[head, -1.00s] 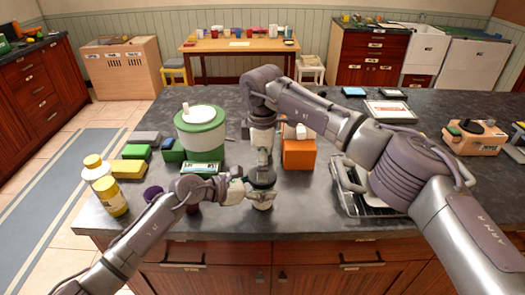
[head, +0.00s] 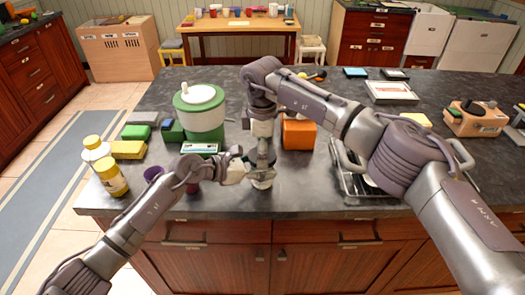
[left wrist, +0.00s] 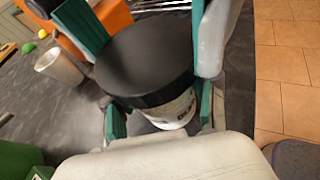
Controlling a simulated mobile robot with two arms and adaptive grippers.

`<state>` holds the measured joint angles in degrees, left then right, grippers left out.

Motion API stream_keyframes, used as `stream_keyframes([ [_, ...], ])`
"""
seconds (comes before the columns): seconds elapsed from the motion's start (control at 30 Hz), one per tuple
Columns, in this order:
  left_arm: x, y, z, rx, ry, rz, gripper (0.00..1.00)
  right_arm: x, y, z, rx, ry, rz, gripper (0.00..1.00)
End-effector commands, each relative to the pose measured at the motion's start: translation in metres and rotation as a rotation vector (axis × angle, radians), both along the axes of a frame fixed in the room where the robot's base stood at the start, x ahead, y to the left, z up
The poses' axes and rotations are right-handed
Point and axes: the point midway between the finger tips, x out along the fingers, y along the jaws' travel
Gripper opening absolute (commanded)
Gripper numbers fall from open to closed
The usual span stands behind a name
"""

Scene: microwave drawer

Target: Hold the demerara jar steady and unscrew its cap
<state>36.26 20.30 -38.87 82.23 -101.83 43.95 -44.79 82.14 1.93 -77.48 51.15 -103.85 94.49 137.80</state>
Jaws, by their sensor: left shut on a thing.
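The demerara jar (head: 262,184) stands near the counter's front edge, mostly covered by my grippers in the head view. In the left wrist view it has a wide black cap (left wrist: 145,60) and a pale labelled body (left wrist: 172,112). My left gripper (head: 246,172) is shut on the jar's body from the left, its teal pads below the cap. My right gripper (head: 262,162) points straight down over the jar. Its fingers show on both sides of the cap in the left wrist view; whether they press on it is unclear. The cap sits on the jar.
A green-and-white drinks cooler (head: 203,115) stands behind my left gripper. An orange box (head: 298,134) is right of my right gripper. A wire rack (head: 355,180) lies farther right. Yellow-and-white bottles (head: 110,177) stand at the counter's left edge.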

Motion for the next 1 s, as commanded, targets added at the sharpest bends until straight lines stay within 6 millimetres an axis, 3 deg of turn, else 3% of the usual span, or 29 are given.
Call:
stream_keyframes([
  [0.13, -0.001, 0.0003, -0.0031, 0.004, 0.005, -0.001, 0.0, 0.0, 0.0001, 0.0001, 0.0, 0.0, 0.098, 0.33],
  [0.27, -0.0011, 0.0003, -0.0031, 0.004, 0.005, -0.001, 0.0, 0.0005, 0.0001, 0.0007, -0.001, -0.002, 0.369, 0.33],
  [1.0, -0.001, 0.0003, -0.0033, 0.004, 0.005, -0.001, 0.0, -0.0005, 0.0011, 0.0015, -0.001, -0.001, 2.245, 0.33],
])
